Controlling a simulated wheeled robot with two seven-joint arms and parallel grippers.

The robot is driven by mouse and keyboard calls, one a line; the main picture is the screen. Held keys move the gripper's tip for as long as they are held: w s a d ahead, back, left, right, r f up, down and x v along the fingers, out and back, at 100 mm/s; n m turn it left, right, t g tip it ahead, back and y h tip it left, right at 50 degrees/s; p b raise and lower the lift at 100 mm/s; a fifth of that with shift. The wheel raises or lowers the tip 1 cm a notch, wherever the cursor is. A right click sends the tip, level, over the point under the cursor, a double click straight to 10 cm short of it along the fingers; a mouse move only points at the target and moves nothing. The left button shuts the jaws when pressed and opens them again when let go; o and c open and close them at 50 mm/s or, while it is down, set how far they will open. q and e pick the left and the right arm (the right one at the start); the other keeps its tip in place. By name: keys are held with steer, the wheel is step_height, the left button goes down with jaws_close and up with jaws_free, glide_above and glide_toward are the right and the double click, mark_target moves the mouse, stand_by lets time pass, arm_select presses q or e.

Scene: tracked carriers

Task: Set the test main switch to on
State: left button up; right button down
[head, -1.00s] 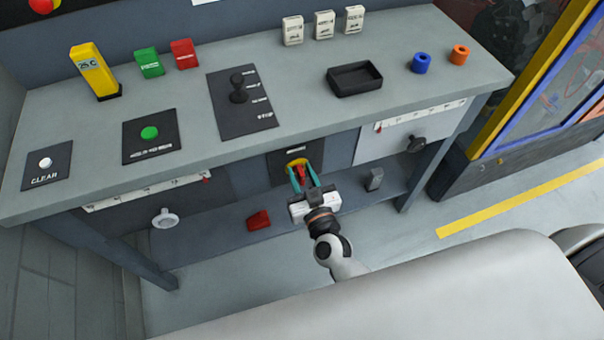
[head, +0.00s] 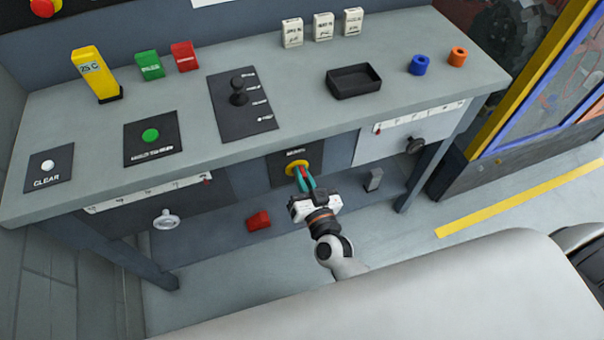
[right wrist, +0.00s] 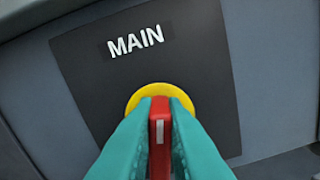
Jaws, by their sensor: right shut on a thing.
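The main switch is a red handle (right wrist: 160,134) on a yellow round plate (right wrist: 137,96), on a dark panel labelled MAIN (right wrist: 205,75) in the right wrist view. In the head view its yellow plate (head: 291,169) shows on the bench's front, below the top. My right gripper (head: 304,178) has teal fingers, which also fill the bottom of the right wrist view (right wrist: 160,150). They are shut on the red handle, one on each side. The handle's white mark points up toward the label, nearly upright in that view. My left gripper is not in view.
The grey bench top (head: 310,85) overhangs just above the switch. A white knob (head: 165,219) is left of it and a dark knob (head: 415,146) right. A red block (head: 258,220) and a grey block (head: 374,179) are below. A black tray (head: 354,81) stands on top.

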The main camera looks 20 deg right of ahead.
steer(key=m, duration=0.3)
steer(key=shift+d+f+m, duration=0.1)
steer(key=shift+d+m, duration=0.05)
steer(key=shift+m, duration=0.25)
steer(key=m, duration=0.3)
steer(key=shift+d+f+m, duration=0.15)
steer(key=shift+m, duration=0.15)
steer(key=m, duration=0.3)
steer(key=shift+f+b, duration=0.2)
steer(key=shift+b, duration=0.1)
steer(key=shift+d+f+m+b, duration=0.15)
steer(key=shift+m+b, duration=0.25)
steer(key=shift+m, duration=1.5)
steer(key=c, duration=1.5)
jaws_free()
steer(key=shift+s, duration=0.15)
steer(key=s, duration=1.1)
steer(key=shift+s+d+p, duration=0.15)
steer(key=shift+s+p, duration=0.15)
steer(key=shift+s, duration=0.1)
